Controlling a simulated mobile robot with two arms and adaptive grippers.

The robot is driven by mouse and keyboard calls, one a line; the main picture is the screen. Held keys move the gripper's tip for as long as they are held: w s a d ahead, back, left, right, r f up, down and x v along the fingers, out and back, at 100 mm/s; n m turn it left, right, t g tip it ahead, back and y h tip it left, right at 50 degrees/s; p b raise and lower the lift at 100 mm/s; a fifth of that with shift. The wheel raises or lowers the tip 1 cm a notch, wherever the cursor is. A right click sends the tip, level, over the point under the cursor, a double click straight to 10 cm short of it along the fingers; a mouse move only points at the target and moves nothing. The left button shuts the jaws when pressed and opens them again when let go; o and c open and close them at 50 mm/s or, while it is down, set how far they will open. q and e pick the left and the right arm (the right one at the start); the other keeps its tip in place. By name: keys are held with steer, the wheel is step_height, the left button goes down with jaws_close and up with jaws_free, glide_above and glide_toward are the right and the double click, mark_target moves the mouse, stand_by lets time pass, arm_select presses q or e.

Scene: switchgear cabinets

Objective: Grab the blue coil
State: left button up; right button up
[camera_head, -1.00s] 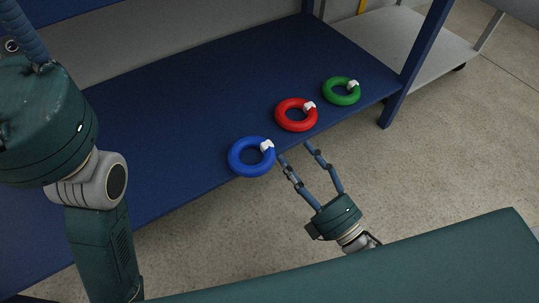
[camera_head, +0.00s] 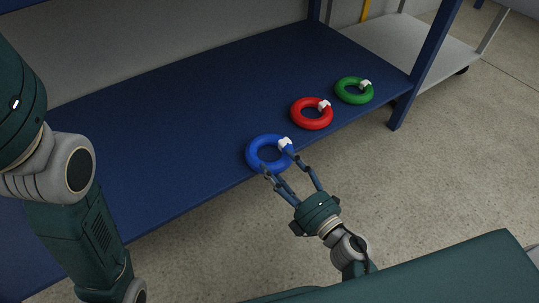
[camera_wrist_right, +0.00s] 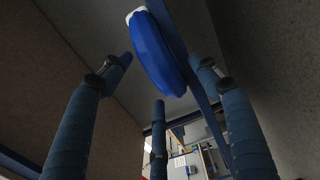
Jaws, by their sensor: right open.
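The blue coil (camera_head: 254,158) lies on the blue shelf near its front edge, with a white tag on its right side. My right gripper (camera_head: 276,163) is open at the near side of the coil, its fingertips by the coil's front rim in the head view. In the right wrist view the blue coil (camera_wrist_right: 157,52) shows edge-on above and between the spread fingers (camera_wrist_right: 160,85). I cannot tell whether the fingers touch it. My left arm is at the left of the head view, but its gripper is out of view.
A red coil (camera_head: 298,118) and a green coil (camera_head: 341,94) lie to the right of the blue one along the shelf (camera_head: 170,120). A blue post (camera_head: 424,70) stands at the shelf's right end. The shelf left of the coils is clear.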

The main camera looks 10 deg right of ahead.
steer(key=shift+w+a, duration=0.2)
steer(key=shift+w, duration=0.35)
jaws_close()
steer(key=shift+r, duration=0.2)
steer(key=shift+r, duration=0.1)
